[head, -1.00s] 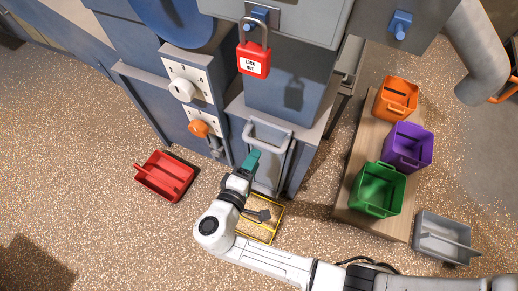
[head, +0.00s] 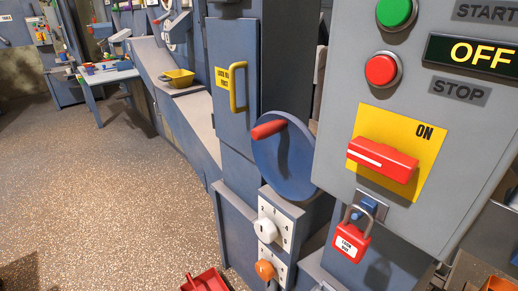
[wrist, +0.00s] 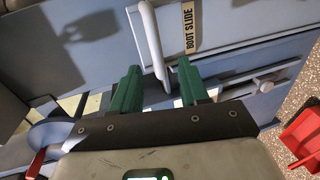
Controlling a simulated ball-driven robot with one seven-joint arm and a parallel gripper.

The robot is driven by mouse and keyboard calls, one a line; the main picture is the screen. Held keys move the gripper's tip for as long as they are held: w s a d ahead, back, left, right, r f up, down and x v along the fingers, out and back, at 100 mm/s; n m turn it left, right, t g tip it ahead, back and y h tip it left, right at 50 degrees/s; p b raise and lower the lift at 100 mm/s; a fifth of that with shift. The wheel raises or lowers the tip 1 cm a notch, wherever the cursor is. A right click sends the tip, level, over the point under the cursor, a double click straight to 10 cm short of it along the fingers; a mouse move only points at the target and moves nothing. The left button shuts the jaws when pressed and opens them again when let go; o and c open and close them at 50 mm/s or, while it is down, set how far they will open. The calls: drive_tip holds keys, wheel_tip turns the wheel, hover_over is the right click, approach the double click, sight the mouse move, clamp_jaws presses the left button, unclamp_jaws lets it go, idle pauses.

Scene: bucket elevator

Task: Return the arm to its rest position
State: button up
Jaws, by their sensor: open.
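My gripper (wrist: 158,68) shows in the wrist view with its two green fingers apart and nothing held between them. A pale bar handle (wrist: 151,40) stands beyond the fingers, in line with the gap. I cannot tell how far it is from the fingertips. A label (wrist: 189,27) reading BOOT SLIDE is to the right of the handle on a grey-blue panel. My arm and gripper are not in the head view.
In the head view, the control box has a red switch (head: 383,159) beside ON, an OFF display (head: 478,53) and a red padlock (head: 351,243). A blue handwheel (head: 285,157) juts out left of it. A red bin (head: 206,281) sits on the floor. Open floor lies left.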

drive_tip(key=s+d+r+m+g+y+p, duration=0.2)
drive_tip(key=s+d+m+g+p, duration=0.15)
drive_tip(key=d, duration=0.45)
drive_tip(key=s+d+r+m+g+y+p, duration=0.1)
drive_tip(key=s+d+m+g+y+p, duration=0.15)
drive_tip(key=s+d+g, duration=0.4)
drive_tip(key=s+d+r+m+t+y+p, duration=0.1)
drive_tip(key=s+r+t+y+p, duration=0.1)
drive_tip(key=s+r+y+p, duration=0.3)
wheel_tip(320, 180, up, 3)
drive_tip(key=s+y, duration=0.2)
drive_tip(key=shift+d+m+y, duration=0.25)
drive_tip(key=shift+m+y, duration=0.05)
drive_tip(key=shift+y, duration=0.05)
drive_tip(key=shift+r, duration=0.1)
